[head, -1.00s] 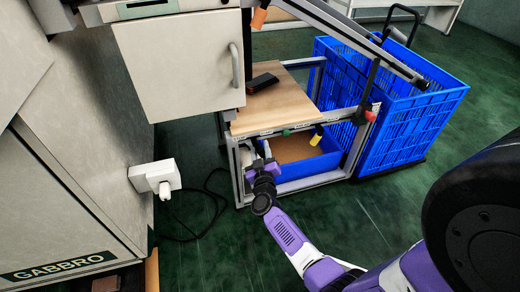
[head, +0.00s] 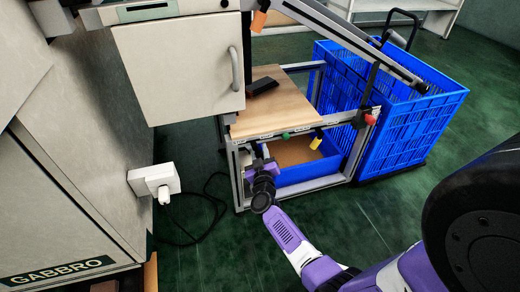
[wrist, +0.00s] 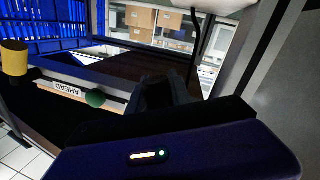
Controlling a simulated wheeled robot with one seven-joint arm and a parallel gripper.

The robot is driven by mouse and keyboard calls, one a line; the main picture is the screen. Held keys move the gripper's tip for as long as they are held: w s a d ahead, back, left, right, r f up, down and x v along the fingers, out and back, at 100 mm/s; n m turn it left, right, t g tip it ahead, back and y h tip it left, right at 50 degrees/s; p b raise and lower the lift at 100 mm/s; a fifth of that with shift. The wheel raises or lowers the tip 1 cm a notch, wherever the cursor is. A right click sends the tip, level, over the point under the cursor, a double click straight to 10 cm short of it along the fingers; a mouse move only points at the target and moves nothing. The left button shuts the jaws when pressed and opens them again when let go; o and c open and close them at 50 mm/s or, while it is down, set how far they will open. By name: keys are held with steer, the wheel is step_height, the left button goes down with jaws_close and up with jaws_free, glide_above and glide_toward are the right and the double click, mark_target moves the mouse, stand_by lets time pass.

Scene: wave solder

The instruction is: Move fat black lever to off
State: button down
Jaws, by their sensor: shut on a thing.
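My gripper (head: 259,156) is low at the left front of the metal-framed cart (head: 239,190), just under its front rail. In the wrist view my dark gripper fingers (wrist: 165,92) are close together at the rail, beside a green knob (wrist: 95,98). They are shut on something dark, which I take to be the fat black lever. The lever's outline does not separate from the fingers, so its position cannot be read. A green knob (head: 286,135) and a yellow knob (head: 317,139) sit along the rail to the right. A label reading AHEAD (wrist: 66,87) is by the green knob.
A pale cabinet (head: 175,70) overhangs at left. A white plug box (head: 153,179) and cable are below it. A dark object (head: 262,87) lies on the wooden top (head: 285,108). A blue crate (head: 405,135) stands at right. The green floor in front is clear.

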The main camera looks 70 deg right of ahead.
steer(key=w+m+p, duration=0.1)
steer(key=m+p, duration=0.1)
steer(key=m, duration=0.1)
steer(key=w+a+m+y+p, duration=0.1)
steer(key=m+p, duration=0.1)
steer(key=p, duration=0.1)
steer(key=a+m+y+p, duration=0.1)
steer(key=m+p, duration=0.1)
steer(key=m, duration=0.1)
steer(key=shift+w+a+f+m+p, duration=0.2)
steer(key=shift+w+m+p, duration=0.1)
steer(key=shift+w, duration=0.1)
stand_by(0.4)
steer(key=c, duration=1.5)
jaws_free()
steer(key=shift+o, duration=0.2)
steer(key=p+v, duration=0.4)
steer(key=v, duration=0.4)
